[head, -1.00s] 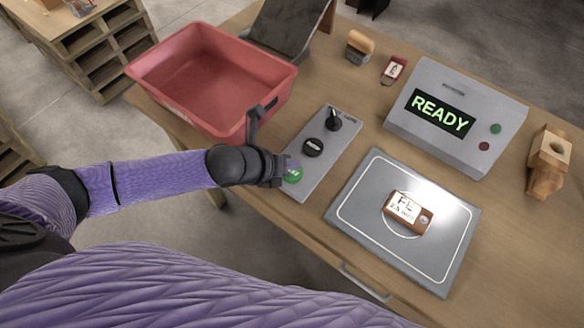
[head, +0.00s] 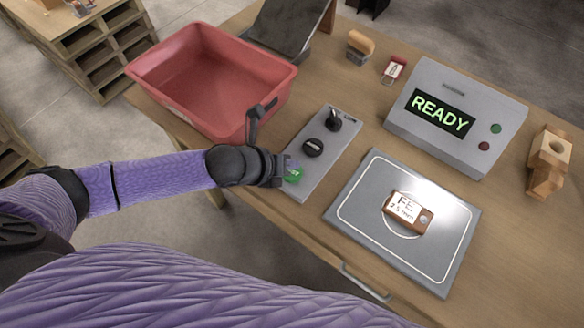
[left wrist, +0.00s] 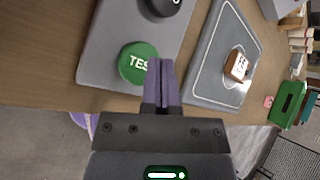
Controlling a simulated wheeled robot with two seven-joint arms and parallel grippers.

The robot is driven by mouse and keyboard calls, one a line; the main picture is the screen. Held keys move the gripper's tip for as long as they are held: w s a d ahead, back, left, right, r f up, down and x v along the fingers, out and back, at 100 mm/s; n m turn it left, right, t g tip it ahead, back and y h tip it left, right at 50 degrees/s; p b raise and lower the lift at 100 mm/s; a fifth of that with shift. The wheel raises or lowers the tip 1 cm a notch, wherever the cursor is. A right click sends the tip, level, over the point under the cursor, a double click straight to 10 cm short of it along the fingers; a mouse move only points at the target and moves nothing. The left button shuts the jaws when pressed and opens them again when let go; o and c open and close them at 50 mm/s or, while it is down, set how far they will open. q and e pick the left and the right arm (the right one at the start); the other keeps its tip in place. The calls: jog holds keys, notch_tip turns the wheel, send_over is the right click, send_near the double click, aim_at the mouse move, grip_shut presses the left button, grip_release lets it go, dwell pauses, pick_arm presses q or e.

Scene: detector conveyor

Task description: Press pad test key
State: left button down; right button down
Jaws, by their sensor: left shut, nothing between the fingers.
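The green test key (head: 293,173) sits at the near end of a grey control panel (head: 306,184). In the left wrist view the key (left wrist: 133,63) shows part of its white lettering. My left gripper (head: 284,168) is shut and empty, its fingertips over or right beside the key. In the left wrist view the fingertips (left wrist: 160,66) overlap the key's right edge; I cannot tell whether they touch it. A grey pad (head: 356,213) with a white outline carries a brown block labelled FE (head: 408,212). My right gripper is not in view.
A red bin (head: 215,117) stands at the left, close to my gripper. A grey box with a READY display (head: 442,112) stands behind the pad. A wooden block (head: 547,160) stands at the right.

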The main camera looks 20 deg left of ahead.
pick_arm(q)
jog(key=shift+f, duration=0.45)
jog(key=shift+f+b, duration=0.4)
jog(key=shift+b, duration=0.05)
dwell(0.4)
dwell(0.4)
jog(key=shift+r+p, duration=0.85)
jog(key=shift+p, duration=0.05)
notch_tip(320, 180, up, 5)
jog(key=p, duration=0.5)
jog(key=shift+r, duration=0.1)
